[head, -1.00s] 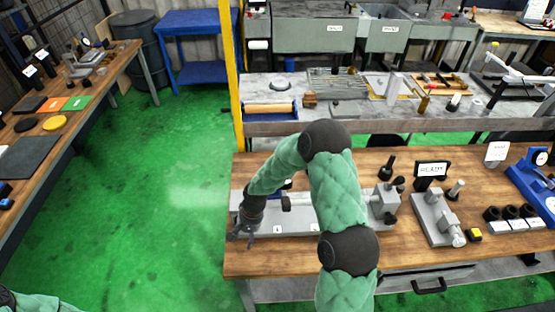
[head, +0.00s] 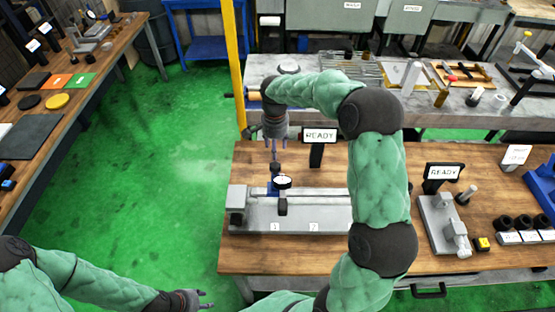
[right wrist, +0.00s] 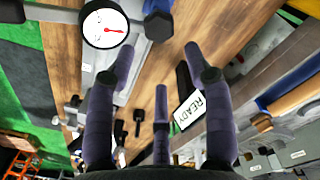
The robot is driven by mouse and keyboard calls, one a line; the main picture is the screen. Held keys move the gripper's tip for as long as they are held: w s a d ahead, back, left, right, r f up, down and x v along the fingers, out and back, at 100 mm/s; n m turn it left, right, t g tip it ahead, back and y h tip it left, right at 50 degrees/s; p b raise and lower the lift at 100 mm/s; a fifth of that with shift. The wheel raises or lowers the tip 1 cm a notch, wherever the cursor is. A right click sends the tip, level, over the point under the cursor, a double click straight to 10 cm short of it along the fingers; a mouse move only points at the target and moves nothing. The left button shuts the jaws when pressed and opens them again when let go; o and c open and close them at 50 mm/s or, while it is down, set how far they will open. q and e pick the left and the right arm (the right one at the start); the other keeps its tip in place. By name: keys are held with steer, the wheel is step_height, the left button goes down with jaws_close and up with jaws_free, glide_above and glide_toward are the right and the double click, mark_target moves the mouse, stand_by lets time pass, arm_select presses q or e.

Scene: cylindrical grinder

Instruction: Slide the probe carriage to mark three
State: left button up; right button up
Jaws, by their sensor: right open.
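The probe carriage (head: 274,186), a blue block with a round white dial (head: 282,182), stands on the grey rail fixture (head: 255,215) near its left end, about above label 1 (head: 275,227). Label 2 (head: 314,227) is to its right; my right arm hides the rail's right end, and no label 3 shows. My right gripper (head: 274,155) is open and empty, pointing down just behind and above the carriage. In the right wrist view, the dial (right wrist: 105,28) is at upper left, outside the fingers. My left gripper (head: 206,299) is open and empty at the bottom, left of the bench.
A READY screen (head: 320,136) stands behind the rail, close to the right of my right gripper. A second READY screen (head: 443,172) and a grey fixture (head: 437,222) are at right. A yellow post (head: 233,60) rises behind the bench. Green floor lies open at left.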

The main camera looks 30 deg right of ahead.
mark_target(276, 165)
step_height(276, 165, down, 10)
steer(key=shift+r, duration=0.25)
jaws_close()
